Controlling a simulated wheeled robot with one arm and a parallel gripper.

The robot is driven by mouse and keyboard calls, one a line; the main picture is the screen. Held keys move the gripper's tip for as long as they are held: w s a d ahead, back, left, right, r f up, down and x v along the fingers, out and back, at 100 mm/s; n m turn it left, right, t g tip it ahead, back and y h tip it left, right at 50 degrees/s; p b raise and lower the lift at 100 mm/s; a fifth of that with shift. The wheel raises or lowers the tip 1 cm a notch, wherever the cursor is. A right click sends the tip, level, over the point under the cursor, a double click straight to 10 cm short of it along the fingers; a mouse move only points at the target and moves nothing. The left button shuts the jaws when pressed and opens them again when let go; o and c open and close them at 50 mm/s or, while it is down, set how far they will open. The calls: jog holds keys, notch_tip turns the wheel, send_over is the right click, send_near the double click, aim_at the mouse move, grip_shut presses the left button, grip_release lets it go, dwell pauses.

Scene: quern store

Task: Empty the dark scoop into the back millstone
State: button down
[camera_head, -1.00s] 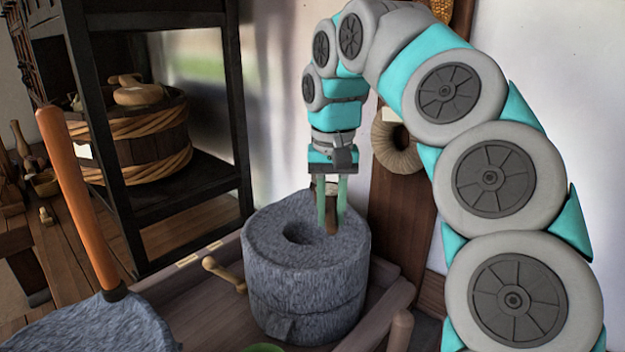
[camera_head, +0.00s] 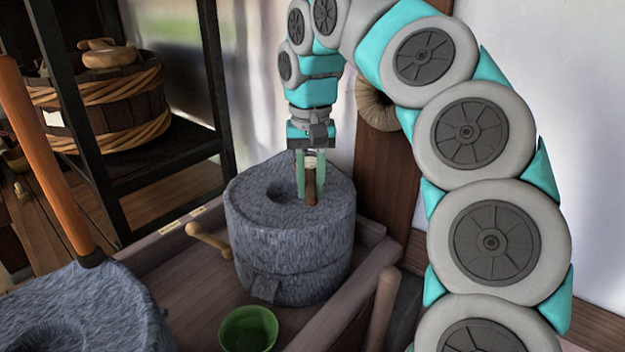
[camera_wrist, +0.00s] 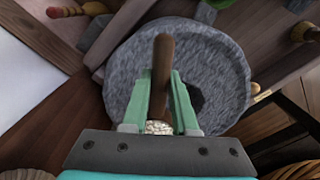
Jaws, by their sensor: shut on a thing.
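The back millstone (camera_head: 290,235) is a round grey stone with a dark hole in its top, left of my fingers. It also shows in the wrist view (camera_wrist: 120,75), its hole partly hidden by my right finger. My gripper (camera_head: 311,196) points down over the stone's top and is shut on a brown, handle-like piece (camera_head: 311,184), which looks like part of the dark scoop. In the wrist view this piece (camera_wrist: 163,60) runs out past the fingertips, with a pale, grainy patch between the fingers near the palm. I cannot tell whether the patch is the scoop's load.
Another grey millstone (camera_head: 95,310) with an orange post (camera_head: 45,165) stands at the front left. A green bowl (camera_head: 248,328) sits in the wooden tray (camera_head: 195,285). A black shelf (camera_head: 170,160) holds a wooden tub (camera_head: 110,105) at the back left. A wooden crank (camera_head: 208,240) juts from the back millstone.

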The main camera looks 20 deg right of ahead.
jog(key=shift+f+b, duration=0.45)
jog(key=shift+f, duration=0.75)
jog(key=shift+s+r+h, duration=0.1)
jog(key=shift+h, duration=0.2)
jog(key=shift+a+r+h+p, duration=0.2)
jog(key=shift+h+p, duration=0.2)
jog(key=shift+h, duration=0.2)
jog(key=shift+w+d+f, duration=0.1)
jog(key=shift+w+f, duration=0.05)
jog(key=shift+w, duration=0.05)
jog(key=shift+s+d+f+y+b, duration=0.15)
jog(key=shift+s+f+y+b, duration=0.1)
jog(key=shift+y+b, duration=0.6)
jog(key=shift+r+h+p, duration=0.3)
jog(key=shift+h+p, duration=0.2)
jog(key=shift+h, duration=0.25)
jog(key=shift+h, duration=0.3)
jog(key=shift+a+r+g+h+p, duration=0.15)
jog(key=shift+g+h+p, duration=0.15)
jog(key=shift+h, duration=0.6)
jog(key=shift+a+r+g+h+p, duration=0.15)
jog(key=shift+g+h, duration=0.25)
jog(key=shift+h, duration=0.5)
